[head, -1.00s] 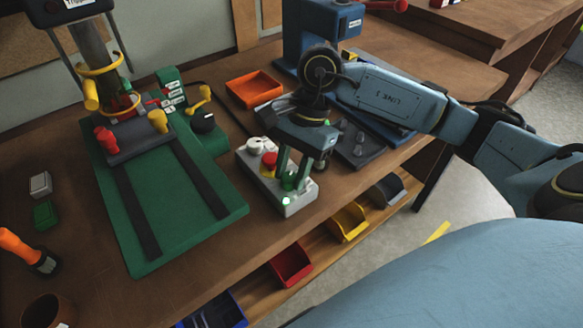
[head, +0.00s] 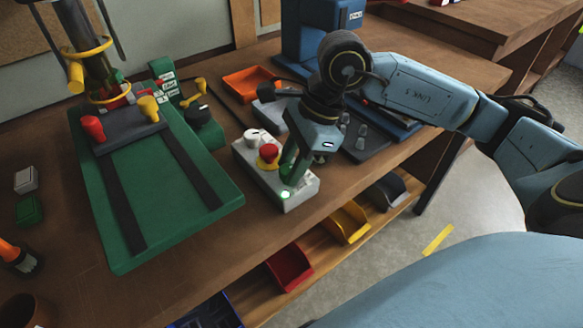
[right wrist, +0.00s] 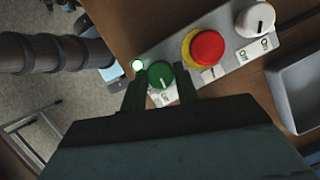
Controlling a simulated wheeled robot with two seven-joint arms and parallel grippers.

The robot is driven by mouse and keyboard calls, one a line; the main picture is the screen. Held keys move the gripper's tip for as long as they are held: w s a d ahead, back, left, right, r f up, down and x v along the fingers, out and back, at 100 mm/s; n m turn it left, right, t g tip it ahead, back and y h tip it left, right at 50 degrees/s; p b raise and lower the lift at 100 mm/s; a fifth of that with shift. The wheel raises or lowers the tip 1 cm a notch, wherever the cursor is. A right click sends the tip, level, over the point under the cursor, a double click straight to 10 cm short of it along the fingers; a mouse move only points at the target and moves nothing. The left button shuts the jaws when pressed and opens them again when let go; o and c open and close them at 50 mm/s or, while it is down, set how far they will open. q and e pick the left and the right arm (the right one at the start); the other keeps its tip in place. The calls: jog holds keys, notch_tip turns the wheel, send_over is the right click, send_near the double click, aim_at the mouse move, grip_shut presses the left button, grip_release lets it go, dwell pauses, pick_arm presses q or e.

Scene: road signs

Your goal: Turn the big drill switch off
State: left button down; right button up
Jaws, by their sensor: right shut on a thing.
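A grey switch box (head: 303,197) stands near the table's front edge. It bears a white knob (right wrist: 256,17), a red button (right wrist: 207,47) on a yellow collar, a green knob (right wrist: 161,74) and a lit green lamp (right wrist: 137,66). "On" and "Off" labels show beside the white knob in the right wrist view. My right gripper (right wrist: 160,86) is shut on the green knob, one finger on each side. In the head view this gripper (head: 292,168) hides the knob.
A green drill base (head: 200,195) with dark slots lies left of the box. A blue machine (head: 305,35) and an orange tray (head: 249,84) stand behind. Red (head: 290,268) and yellow (head: 346,222) bins sit on a shelf below the table edge.

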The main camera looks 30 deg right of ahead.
jog(key=shift+f+m+t+b, duration=0.1)
jog(key=shift+m+t+b, duration=0.35)
jog(key=shift+m, duration=0.85)
jog(key=shift+s+m+t+b, duration=0.1)
jog(key=shift+m+t+b, duration=0.35)
jog(key=shift+m+b, duration=0.4)
pick_arm(q)
jog(key=shift+w+a+f, duration=0.15)
jog(key=shift+w, duration=0.8)
jog(key=shift+w+a+f, duration=0.15)
jog(key=shift+w+f, duration=0.05)
jog(key=shift+w, duration=0.75)
jog(key=shift+w+a+f, duration=0.15)
jog(key=shift+w, duration=0.8)
pick_arm(e)
jog(key=shift+a+m+h, duration=0.1)
jog(key=shift+m+h, duration=0.3)
jog(key=shift+m, duration=0.15)
jog(key=o, duration=0.7)
jog(key=shift+c, duration=0.2)
jog(key=shift+r, duration=0.2)
